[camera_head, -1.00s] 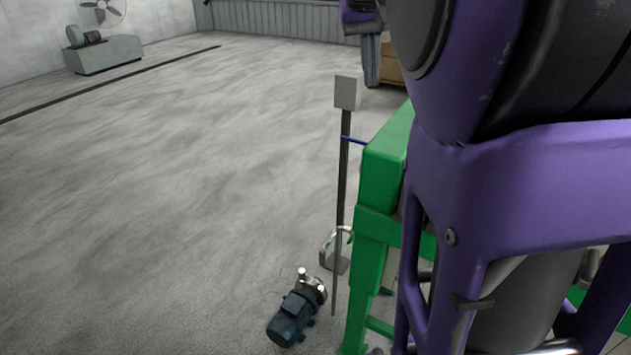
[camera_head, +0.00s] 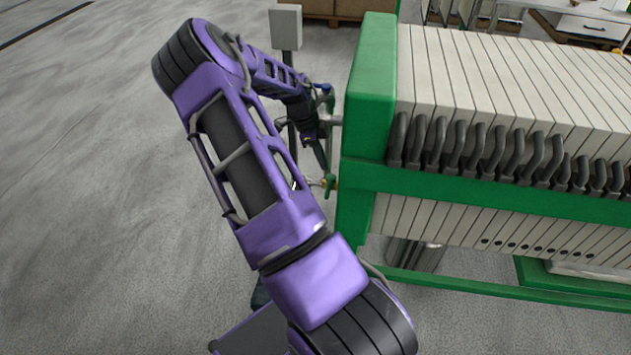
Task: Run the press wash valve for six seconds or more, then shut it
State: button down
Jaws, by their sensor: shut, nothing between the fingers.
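The filter press (camera_head: 372,115) has a green end frame and pale plates. Two small green fittings sit at its left end: an upper one (camera_head: 326,98) with a blue part beside it, and a lower one (camera_head: 331,183) on a short pipe with a brass-coloured bit. I cannot tell which is the wash valve, nor whether it is open or shut. My gripper (camera_head: 322,166) is small and dark in the head view, pointing down just above the lower fitting. Its fingers look shut and empty. I cannot tell whether they touch the fitting. My purple arm hides part of this area.
A grey box on a post (camera_head: 286,27) stands behind my wrist, left of the press. Dark plate handles (camera_head: 480,150) line the press side. A wooden crate (camera_head: 335,8) and a white bench (camera_head: 590,25) are farther back. The floor at left is open.

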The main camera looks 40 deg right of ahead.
aim_at(329, 188)
jog(key=b+x, duration=0.1)
jog(key=x, duration=1)
jog(key=shift+s+a, duration=0.1)
